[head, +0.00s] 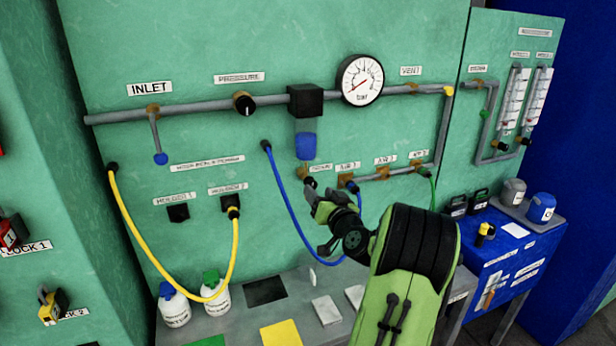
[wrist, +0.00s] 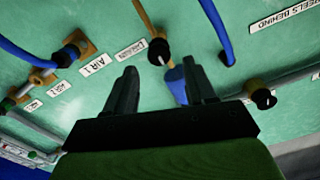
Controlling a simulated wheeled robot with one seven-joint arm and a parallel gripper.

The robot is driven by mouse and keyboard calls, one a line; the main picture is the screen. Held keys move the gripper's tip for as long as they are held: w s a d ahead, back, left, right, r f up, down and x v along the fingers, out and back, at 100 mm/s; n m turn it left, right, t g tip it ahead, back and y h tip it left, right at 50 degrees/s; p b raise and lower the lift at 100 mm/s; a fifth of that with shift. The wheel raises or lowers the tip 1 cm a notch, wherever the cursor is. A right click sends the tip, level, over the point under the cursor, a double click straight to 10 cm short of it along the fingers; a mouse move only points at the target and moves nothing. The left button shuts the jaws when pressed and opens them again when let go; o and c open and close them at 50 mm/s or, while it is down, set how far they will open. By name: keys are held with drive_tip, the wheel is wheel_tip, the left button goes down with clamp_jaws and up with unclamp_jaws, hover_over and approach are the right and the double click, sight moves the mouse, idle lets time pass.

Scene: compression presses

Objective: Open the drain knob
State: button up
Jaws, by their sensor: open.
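The drain knob (head: 311,182) is a small black knob on a brass fitting, below the blue filter bowl (head: 306,146) and beside a small label. In the wrist view, which is turned over, the black knob (wrist: 160,52) shows ahead of and between my fingers, with the blue bowl (wrist: 176,84) behind it. My gripper (head: 318,218) is open and empty, just below the knob in the head view. Its fingers (wrist: 162,72) stand apart on either side of the knob's line. I cannot tell the exact gap, but no contact shows.
A blue hose (head: 283,190) hangs left of my gripper. The pressure gauge (head: 361,80) and grey pipe (head: 200,107) are above. A bench (head: 225,315) with bottles and plates lies below.

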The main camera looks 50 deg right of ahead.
sight(313, 185)
drive_tip(key=p+x, duration=0.1)
drive_tip(key=x, duration=0.5)
drive_tip(key=shift+w+d+p, duration=0.2)
drive_tip(key=shift+w+p, duration=0.1)
drive_tip(key=shift+p, duration=0.05)
clamp_jaws()
